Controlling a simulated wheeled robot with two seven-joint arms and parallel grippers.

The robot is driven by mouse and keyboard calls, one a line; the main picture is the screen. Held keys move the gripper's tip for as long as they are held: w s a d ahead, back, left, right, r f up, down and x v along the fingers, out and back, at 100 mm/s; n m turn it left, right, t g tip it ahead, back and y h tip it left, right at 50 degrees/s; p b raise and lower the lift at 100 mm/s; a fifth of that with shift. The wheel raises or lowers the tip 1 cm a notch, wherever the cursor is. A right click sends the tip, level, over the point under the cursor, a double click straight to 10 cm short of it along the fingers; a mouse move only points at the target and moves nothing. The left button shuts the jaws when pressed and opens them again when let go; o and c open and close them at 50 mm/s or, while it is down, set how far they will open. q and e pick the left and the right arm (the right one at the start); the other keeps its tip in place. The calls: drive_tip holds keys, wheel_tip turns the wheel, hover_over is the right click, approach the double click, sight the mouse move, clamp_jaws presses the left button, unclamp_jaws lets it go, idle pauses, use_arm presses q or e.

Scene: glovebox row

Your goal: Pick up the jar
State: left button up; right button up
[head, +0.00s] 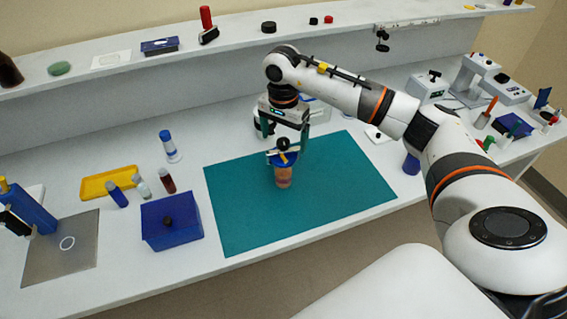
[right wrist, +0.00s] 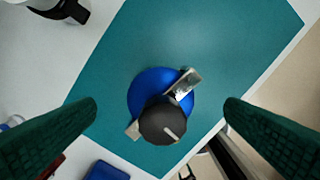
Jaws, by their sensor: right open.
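The jar (head: 284,178) stands upright on the teal mat (head: 330,215). It has an orange-brown body and a blue lid with a black knob and a metal clip. In the right wrist view the blue lid (right wrist: 150,88) and black knob (right wrist: 164,122) lie between the fingers. My right gripper (head: 284,140) is open above the jar, its green fingers on either side of the lid. In the right wrist view both fingers (right wrist: 160,125) are apart from the lid. The jar's body is hidden under the lid there. My left gripper is not in view.
A blue box (head: 172,222) with a black knob stands left of the mat. A shelf (head: 130,62) runs along the back. The mat around the jar is clear.

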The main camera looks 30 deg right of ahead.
sight(283, 153)
drive_tip(key=f+p, duration=0.1)
drive_tip(key=f, duration=0.2)
drive_tip(key=f+p, duration=0.1)
drive_tip(key=f, duration=0.1)
drive_tip(key=shift+s+a+p, duration=0.25)
drive_tip(key=shift+p, duration=0.05)
drive_tip(key=shift+f, duration=0.25)
drive_tip(key=c, duration=1.7)
